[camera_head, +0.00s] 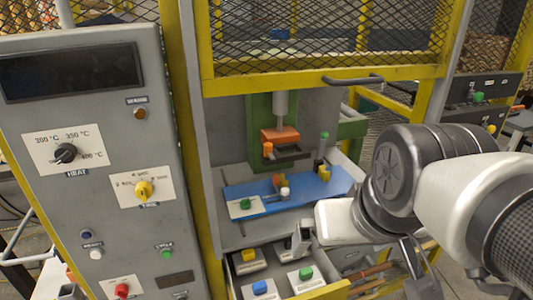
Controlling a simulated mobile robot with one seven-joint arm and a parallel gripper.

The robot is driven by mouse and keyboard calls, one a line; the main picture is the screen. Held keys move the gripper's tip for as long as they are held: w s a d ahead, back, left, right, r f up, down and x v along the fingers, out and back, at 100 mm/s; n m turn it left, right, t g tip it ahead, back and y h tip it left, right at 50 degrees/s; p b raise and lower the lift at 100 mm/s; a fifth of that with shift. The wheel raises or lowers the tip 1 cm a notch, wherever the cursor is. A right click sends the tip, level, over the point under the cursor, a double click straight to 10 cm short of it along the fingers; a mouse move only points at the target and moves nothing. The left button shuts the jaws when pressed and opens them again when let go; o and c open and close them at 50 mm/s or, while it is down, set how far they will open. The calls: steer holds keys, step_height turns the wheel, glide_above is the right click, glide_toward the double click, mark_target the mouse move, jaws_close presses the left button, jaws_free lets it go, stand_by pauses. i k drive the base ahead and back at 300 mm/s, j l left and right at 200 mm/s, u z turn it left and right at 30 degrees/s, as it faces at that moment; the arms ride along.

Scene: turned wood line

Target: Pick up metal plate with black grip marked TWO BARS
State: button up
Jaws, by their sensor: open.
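My gripper (300,243) is at the lower middle, over the right back part of an open drawer (331,290). Its jaws are open, and I see nothing held between them. The drawer holds several light metal plates with coloured grips: yellow (249,255), green (305,273) and blue (259,288). I cannot make out a black grip or a TWO BARS marking. My gripper covers part of the drawer's back right, and the picture's lower edge cuts off its front.
Above the drawer, a blue board (310,190) lies under an orange-and-green press (280,136). A raised yellow mesh guard (325,75) hangs above. A grey control panel (85,215) stands close on the left. Brown rods (375,270) lie right of the drawer.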

mark_target(283, 249)
steer(key=k, duration=1.25)
steer(key=i+l, duration=0.1)
steer(key=i, duration=0.45)
steer(key=i+l, duration=0.15)
steer(key=i, duration=0.35)
steer(key=i+l, duration=0.4)
steer(key=l+z, duration=0.05)
steer(key=l, duration=0.05)
